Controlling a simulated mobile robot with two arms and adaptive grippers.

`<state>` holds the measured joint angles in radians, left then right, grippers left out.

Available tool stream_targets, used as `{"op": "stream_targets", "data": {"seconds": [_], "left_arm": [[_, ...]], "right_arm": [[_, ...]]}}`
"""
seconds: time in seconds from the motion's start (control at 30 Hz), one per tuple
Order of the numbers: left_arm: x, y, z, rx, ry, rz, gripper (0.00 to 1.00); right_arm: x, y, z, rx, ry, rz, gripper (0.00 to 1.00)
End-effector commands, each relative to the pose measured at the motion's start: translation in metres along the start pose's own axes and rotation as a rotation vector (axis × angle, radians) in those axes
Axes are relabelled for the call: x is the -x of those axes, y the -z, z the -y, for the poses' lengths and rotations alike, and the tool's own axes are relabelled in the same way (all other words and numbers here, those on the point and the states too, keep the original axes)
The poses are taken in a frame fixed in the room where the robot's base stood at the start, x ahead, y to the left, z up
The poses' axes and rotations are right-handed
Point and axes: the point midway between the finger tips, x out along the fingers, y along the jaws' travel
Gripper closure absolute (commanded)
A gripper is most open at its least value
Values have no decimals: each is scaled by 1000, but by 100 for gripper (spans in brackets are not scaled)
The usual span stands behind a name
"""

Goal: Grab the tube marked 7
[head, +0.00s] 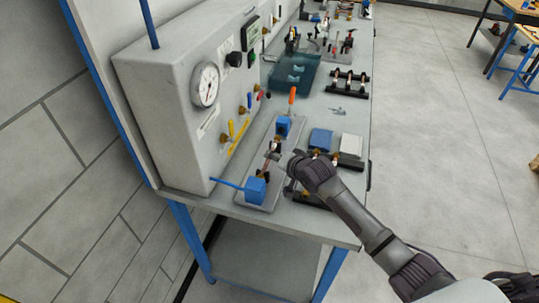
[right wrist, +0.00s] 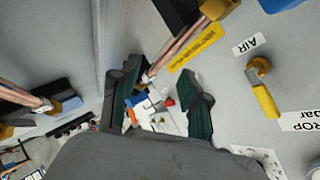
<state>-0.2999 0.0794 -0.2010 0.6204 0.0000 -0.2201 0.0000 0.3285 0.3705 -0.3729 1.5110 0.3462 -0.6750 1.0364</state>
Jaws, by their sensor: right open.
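No tube's number can be read, so I cannot tell which one is marked 7. A copper tube (head: 264,170) lies in the fixture with blue blocks on the bench, beside the grey panel. Copper tubing (right wrist: 183,44) also shows in the right wrist view, running toward the fingers. My right gripper (head: 277,156) is low over the bench at this fixture, close to the tube. In the right wrist view its two dark green fingers (right wrist: 158,74) are spread, with the tubing's end behind the left fingertip. I cannot tell whether they touch. My left gripper is in no view.
The grey panel (head: 185,100) with a pressure gauge (head: 205,85) and yellow-handled valves stands left of the fixture. A blue block (head: 320,139) and a white box (head: 351,147) sit to the right. A dark rack (head: 347,82) and a teal tray (head: 293,71) are farther back.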

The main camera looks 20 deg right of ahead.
Motion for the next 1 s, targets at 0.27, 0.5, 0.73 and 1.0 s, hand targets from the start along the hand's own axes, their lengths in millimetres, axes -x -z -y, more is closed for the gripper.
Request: {"op": "stream_targets", "data": {"seconds": [0.27,0.5,0.73,1.0], "left_arm": [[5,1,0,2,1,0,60],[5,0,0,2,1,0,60],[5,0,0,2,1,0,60],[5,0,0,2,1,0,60]], "right_arm": [[-24,0,1,0,-1,0,54],[-25,-1,1,0,0,0,54],[-25,-1,0,0,0,0,92],[-24,0,0,0,0,0,100]]}}
